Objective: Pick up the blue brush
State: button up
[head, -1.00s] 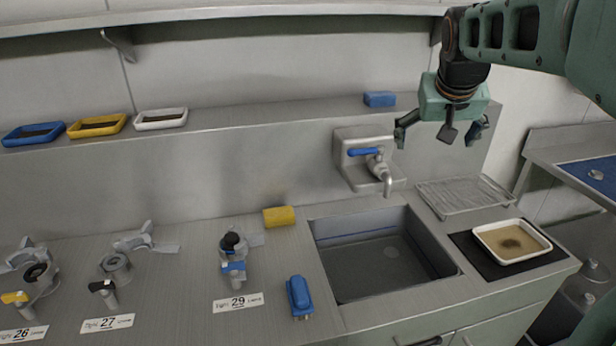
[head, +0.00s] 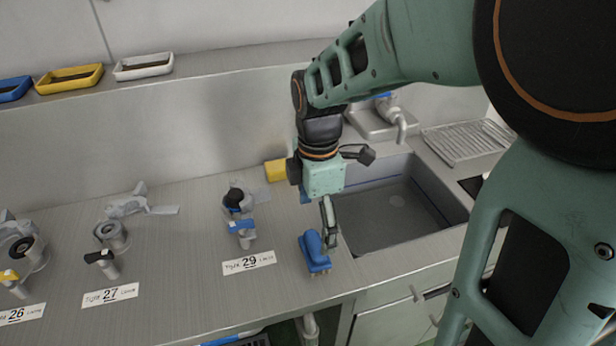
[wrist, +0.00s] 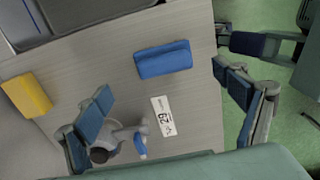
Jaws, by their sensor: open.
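The blue brush (head: 313,250) lies on the steel counter beside the sink's left front corner, to the right of the number 29 label. In the wrist view the blue brush (wrist: 163,59) lies ahead of my gripper, between the lines of its two fingers. My gripper (head: 318,226) is open and empty, pointing down above and slightly behind the brush. In the wrist view my gripper (wrist: 163,82) shows both fingers spread wide with blue pads. In the head view one finger partly overlaps the brush's right edge, and the other finger is mostly hidden.
A valve with a blue handle (head: 241,226) stands left of the brush, behind the 29 label (head: 249,262). A yellow sponge (head: 276,170) lies by the wall. The sink (head: 390,215) opens to the right. The counter's front edge is close to the brush.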

aim_at(315, 243)
notch_tip(315, 243, down, 4)
jog(key=shift+r, duration=0.2)
jog(key=shift+s+a+f+b, duration=0.1)
jog(key=shift+s+f+b, duration=0.1)
jog(key=shift+f, duration=1.15)
jog(key=shift+s+f+b, duration=0.1)
jog(key=shift+f+b, duration=0.05)
jog(key=shift+f, duration=1.2)
jog(key=shift+c, duration=0.4)
jog(key=c, duration=1.2)
jog(key=shift+r, duration=0.1)
